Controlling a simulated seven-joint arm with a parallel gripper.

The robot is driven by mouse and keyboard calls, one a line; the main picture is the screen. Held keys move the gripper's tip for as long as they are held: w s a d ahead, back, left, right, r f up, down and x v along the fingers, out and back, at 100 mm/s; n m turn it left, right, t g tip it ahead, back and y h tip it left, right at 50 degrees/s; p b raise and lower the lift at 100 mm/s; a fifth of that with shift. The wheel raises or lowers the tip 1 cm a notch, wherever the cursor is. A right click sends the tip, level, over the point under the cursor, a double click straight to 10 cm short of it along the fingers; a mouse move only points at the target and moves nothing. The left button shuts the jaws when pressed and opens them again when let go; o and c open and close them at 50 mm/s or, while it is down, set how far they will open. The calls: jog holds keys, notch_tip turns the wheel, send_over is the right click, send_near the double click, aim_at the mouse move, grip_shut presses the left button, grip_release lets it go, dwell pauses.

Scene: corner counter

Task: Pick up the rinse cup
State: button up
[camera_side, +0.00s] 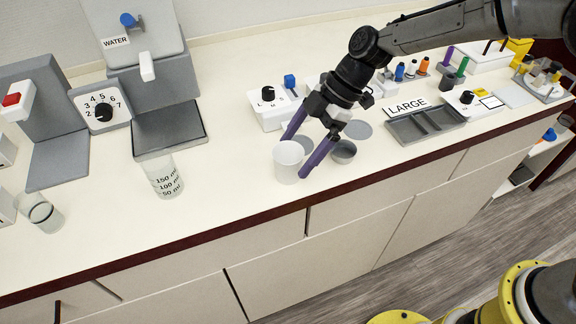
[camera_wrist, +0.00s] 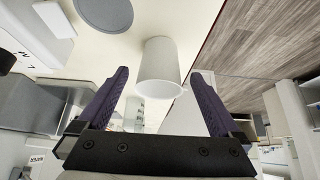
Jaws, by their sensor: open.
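A plain white cup (camera_side: 287,163), which looks like the rinse cup, stands upright on the cream counter near its front edge. My gripper (camera_side: 296,157) is open, with its purple fingers angled down toward the cup, one near its back rim and one at its right. In the wrist view the white cup (camera_wrist: 160,62) shows ahead, between the lines of the two open fingers (camera_wrist: 158,73). Nothing is held. I cannot tell whether a finger touches the cup.
A small dark grey cup (camera_side: 343,152) stands just right of the fingers, with a flat grey disc (camera_side: 358,130) behind it. A white dial box (camera_side: 271,112) is behind. A marked clear beaker (camera_side: 164,176) stands left. A grey tray (camera_side: 427,124) lies right.

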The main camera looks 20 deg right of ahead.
aim_at(278, 175)
jog(key=x, duration=0.3)
jog(key=shift+a+f, duration=0.3)
jog(key=shift+c, duration=0.3)
jog(key=c, duration=1.3)
jog(key=shift+r, duration=0.15)
